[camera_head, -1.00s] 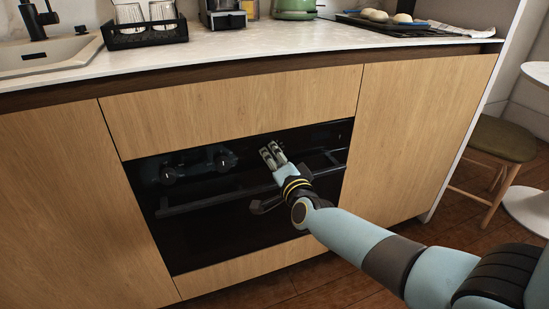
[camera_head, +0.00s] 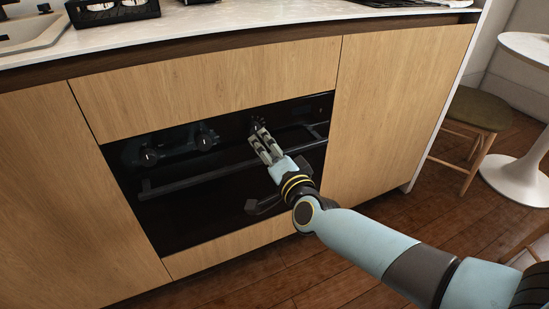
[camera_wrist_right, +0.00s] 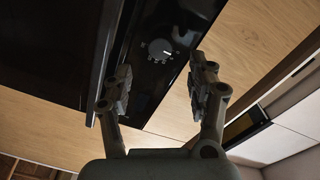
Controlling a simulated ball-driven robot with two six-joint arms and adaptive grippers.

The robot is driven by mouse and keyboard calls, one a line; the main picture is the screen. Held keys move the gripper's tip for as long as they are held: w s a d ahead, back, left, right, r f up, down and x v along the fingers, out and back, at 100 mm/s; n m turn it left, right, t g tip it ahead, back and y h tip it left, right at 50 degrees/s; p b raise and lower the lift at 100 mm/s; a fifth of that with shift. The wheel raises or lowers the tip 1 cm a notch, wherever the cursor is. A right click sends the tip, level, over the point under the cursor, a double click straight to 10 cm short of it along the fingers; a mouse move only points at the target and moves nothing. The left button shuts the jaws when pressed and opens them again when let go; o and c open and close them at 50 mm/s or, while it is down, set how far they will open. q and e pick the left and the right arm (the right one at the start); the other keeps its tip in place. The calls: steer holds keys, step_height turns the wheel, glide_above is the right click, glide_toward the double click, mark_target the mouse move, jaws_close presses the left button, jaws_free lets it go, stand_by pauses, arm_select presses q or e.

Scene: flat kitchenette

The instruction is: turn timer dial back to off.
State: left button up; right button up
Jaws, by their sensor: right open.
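A dark round dial (camera_head: 256,122) sits on the oven's black glossy control panel, just beyond my right fingertips in the head view. In the right wrist view the dial (camera_wrist_right: 160,50) shows a notched edge and a short white mark pointing right in the picture. My right gripper (camera_head: 263,142) is open and empty in front of the panel. In the wrist view its two fingers (camera_wrist_right: 161,68) stand on either side below the dial, apart from it. The labels around the dial are too small to read. My left gripper is not in view.
Dark knobs (camera_head: 205,140) show farther left on the black oven front (camera_head: 190,215). The oven's bar handle (camera_head: 205,178) runs below the panel, close to my right gripper. Wooden cabinet fronts (camera_head: 385,120) surround the oven. A stool (camera_head: 478,110) stands at the right.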

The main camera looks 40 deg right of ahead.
steer(key=shift+v, duration=2.4)
steer(key=s+a+f+n+g+y+p, duration=0.15)
steer(key=s+f+n+g, duration=0.25)
steer(key=s+f, duration=0.7)
steer(key=s+a+f+n+g+y+p, duration=0.15)
steer(key=s+f+n+g, duration=0.25)
steer(key=s+f, duration=0.65)
steer(key=s+f+n+g, duration=0.4)
steer(key=s+f, duration=0.2)
steer(key=s, duration=0.6)
steer(key=s+d+f+n+g, duration=0.1)
steer(key=s+f+n+g, duration=0.3)
steer(key=s, duration=0.9)
step_height(320, 180, down, 3)
steer(key=shift+s+y, duration=0.25)
steer(key=shift+y, duration=0.05)
steer(key=shift+d, duration=0.15)
